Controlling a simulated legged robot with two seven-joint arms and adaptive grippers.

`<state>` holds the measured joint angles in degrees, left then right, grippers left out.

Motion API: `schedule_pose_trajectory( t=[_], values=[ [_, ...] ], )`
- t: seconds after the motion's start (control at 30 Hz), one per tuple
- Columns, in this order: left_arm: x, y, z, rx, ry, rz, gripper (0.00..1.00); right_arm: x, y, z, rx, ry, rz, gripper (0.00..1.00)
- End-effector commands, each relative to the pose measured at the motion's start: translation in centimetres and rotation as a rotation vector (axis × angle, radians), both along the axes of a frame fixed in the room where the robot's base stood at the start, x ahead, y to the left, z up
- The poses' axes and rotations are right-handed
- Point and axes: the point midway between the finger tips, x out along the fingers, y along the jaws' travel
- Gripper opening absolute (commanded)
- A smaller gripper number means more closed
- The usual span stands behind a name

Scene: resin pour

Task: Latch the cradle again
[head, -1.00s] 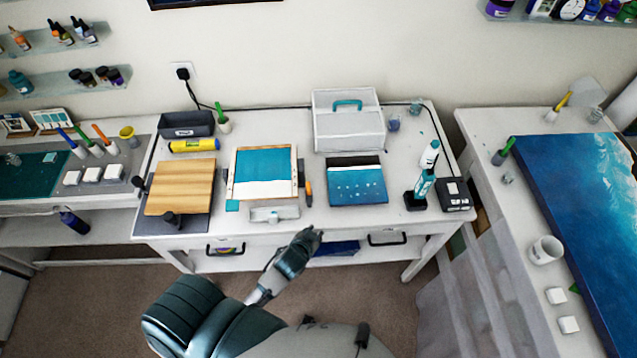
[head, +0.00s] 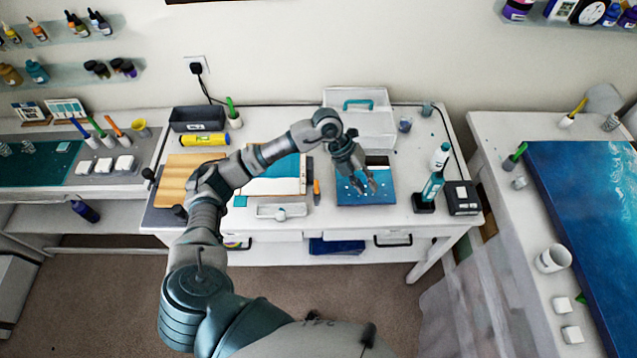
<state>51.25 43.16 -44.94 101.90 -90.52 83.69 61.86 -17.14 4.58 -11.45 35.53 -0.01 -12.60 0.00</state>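A white and teal torch-like tool (head: 435,174) stands tilted in a small black base (head: 423,203) at the right end of the middle table. This base looks like the cradle; a latch on it is too small to make out. My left gripper (head: 367,189) is above the blue painted panel (head: 352,201), left of the tool and apart from it. Its fingers are spread with nothing between them. My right gripper is not in view.
A black box (head: 462,197) stands just right of the base. A clear case with a teal handle (head: 378,133) is behind the panel. My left arm crosses over a wooden board (head: 180,178) and a framed teal panel (head: 290,167). An orange-handled tool (head: 317,191) lies beside the frame.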

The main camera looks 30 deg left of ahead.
Motion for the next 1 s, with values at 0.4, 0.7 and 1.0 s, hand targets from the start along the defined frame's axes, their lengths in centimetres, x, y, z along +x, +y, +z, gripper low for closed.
schedule_pose_trajectory(
  t=[0.4,0.7,1.0],
  values=[
    [1.3,16.2,2.7,0.619,0.106,0.273,0.27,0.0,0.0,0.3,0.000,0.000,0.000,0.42],
    [1.1,16.0,-3.1,0.617,0.108,0.268,0.27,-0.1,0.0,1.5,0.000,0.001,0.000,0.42],
    [1.2,16.0,-10.1,0.613,0.107,0.268,0.27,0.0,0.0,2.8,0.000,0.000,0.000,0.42]
  ],
)
